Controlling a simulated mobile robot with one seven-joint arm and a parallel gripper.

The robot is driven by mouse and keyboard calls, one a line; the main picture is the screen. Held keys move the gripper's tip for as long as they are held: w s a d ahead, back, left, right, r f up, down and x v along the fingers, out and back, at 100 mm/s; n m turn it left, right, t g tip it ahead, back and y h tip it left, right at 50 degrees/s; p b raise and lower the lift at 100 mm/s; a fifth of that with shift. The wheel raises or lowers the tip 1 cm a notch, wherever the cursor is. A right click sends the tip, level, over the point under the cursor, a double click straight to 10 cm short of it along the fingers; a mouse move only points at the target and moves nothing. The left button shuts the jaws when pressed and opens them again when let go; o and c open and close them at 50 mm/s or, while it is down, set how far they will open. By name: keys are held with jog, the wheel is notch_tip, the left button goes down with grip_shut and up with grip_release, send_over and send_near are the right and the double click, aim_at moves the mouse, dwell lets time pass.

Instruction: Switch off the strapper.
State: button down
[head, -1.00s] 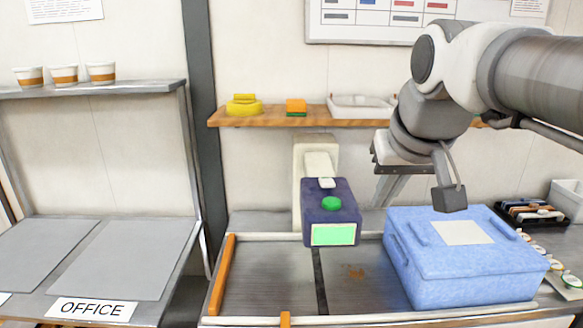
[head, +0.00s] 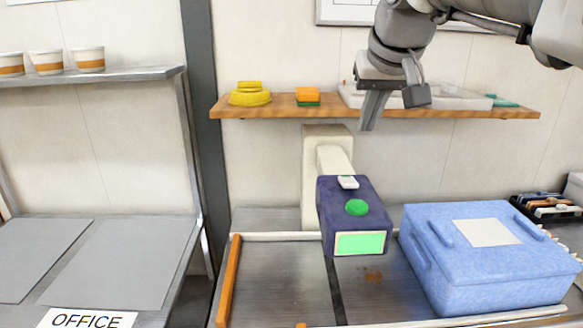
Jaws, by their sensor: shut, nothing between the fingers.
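The strapper (head: 338,213) stands behind the steel work surface, a cream post and arm carrying a dark blue head. A round green button (head: 357,207) and a small white switch (head: 347,182) are on top of the head. A lit green panel (head: 360,244) is on its front. My gripper (head: 368,124) is shut and empty, pointing down. In the picture it is above and slightly right of the strapper head, in front of the wooden shelf, apart from the head.
A blue lidded box (head: 475,279) sits right of the strapper on the steel surface (head: 275,279). A wooden shelf (head: 450,112) behind holds a yellow item (head: 250,97), an orange-and-green block (head: 307,98) and a pale tray (head: 465,102).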

jog(key=b, duration=0.1)
send_over(351, 182)
jog(key=s, duration=0.1)
notch_tip(351, 182, down, 9)
jog(key=shift+s+f, duration=0.1)
jog(key=shift+s, duration=0.05)
jog(key=shift+s+f+b, duration=0.15)
jog(key=shift+s+f, duration=0.05)
jog(key=shift+f, duration=0.3)
jog(key=shift+s+f+b, duration=0.15)
jog(key=shift+f, duration=0.9)
jog(key=shift+s, duration=0.1)
